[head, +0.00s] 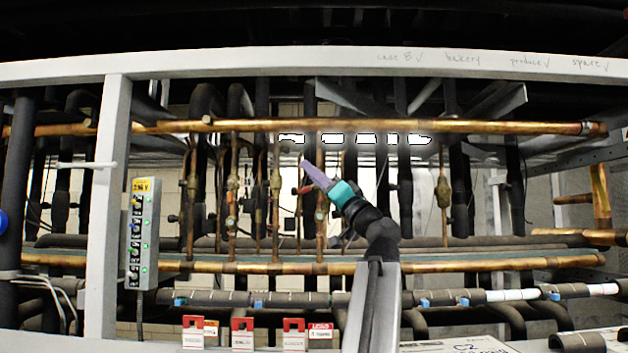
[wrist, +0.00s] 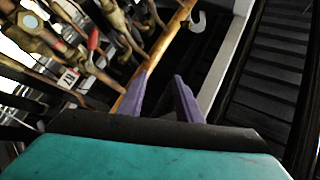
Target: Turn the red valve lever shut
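The red valve lever (wrist: 93,39) shows in the wrist view at the upper left, among brass valves and copper pipes. My gripper has a teal body and purple fingers. In the wrist view its two fingers (wrist: 161,75) stand apart with nothing between them. The lever lies to the left of the fingers, apart from them. The exact depth between them is hard to tell.
A horizontal copper pipe (head: 400,126) runs above and another (head: 480,263) below, with several vertical pipes between. A white frame post (head: 107,200) stands at left beside a grey control box (head: 143,235). Red and white tags (head: 243,334) stand along the bottom edge.

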